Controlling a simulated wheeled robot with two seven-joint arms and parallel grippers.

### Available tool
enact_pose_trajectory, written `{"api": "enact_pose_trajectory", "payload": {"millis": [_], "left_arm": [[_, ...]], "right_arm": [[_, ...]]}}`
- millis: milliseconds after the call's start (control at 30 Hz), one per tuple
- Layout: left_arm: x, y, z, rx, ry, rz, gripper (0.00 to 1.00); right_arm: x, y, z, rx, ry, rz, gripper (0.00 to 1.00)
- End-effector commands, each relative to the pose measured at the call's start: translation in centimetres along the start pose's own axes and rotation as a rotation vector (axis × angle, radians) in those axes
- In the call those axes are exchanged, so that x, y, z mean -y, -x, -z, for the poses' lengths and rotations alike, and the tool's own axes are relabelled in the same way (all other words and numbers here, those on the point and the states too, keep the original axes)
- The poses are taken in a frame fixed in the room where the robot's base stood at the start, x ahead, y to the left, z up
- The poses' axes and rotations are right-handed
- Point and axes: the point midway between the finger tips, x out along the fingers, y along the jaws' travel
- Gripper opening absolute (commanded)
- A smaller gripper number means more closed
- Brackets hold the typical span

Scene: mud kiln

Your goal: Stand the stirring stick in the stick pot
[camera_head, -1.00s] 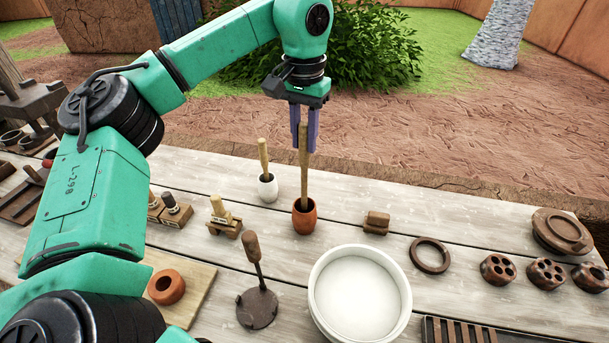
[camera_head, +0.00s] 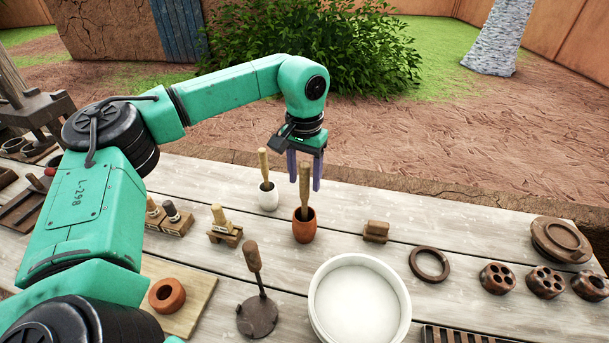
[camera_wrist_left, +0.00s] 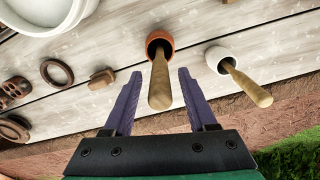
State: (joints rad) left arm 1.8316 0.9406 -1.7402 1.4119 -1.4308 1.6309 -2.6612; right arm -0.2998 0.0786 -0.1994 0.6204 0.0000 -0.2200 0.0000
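The wooden stirring stick (camera_head: 304,200) stands almost upright in the reddish-brown pot (camera_head: 305,232), its thick end up and its lower end hidden inside. The left wrist view shows the stick (camera_wrist_left: 160,88) rising from the mouth of the pot (camera_wrist_left: 167,36). My left gripper (camera_head: 305,186) is above the pot with its purple fingers apart, one on each side of the stick's upper end. In the left wrist view the left gripper (camera_wrist_left: 160,72) shows clear gaps on both sides of the stick. My right gripper is not in view.
A white pot (camera_head: 269,199) with another wooden-handled tool stands close on the left. A small wooden block (camera_head: 376,231) is on the right. A large white bowl (camera_head: 403,310) and a dark, long-handled disc (camera_head: 257,316) are nearer. A dark ring (camera_head: 429,263) lies farther right.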

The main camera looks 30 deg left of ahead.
Motion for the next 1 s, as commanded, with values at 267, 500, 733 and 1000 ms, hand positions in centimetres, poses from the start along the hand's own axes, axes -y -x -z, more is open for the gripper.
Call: {"api": "enact_pose_trajectory", "payload": {"millis": [267, 500, 733, 1000], "left_arm": [[-0.1, 1.6, 0.1, -0.003, 0.0, -0.001, 0.58], [-0.1, 8.2, 0.1, -0.004, 0.0, -0.001, 0.58], [0.0, 12.1, 0.0, 0.0, 0.001, 0.0, 0.58], [0.0, 12.3, 0.0, 0.001, 0.0, 0.0, 0.58]], "right_arm": [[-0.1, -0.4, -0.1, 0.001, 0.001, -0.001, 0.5], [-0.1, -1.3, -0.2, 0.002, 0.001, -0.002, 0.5], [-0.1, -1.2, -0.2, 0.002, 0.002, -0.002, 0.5], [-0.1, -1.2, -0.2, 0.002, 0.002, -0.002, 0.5]]}}
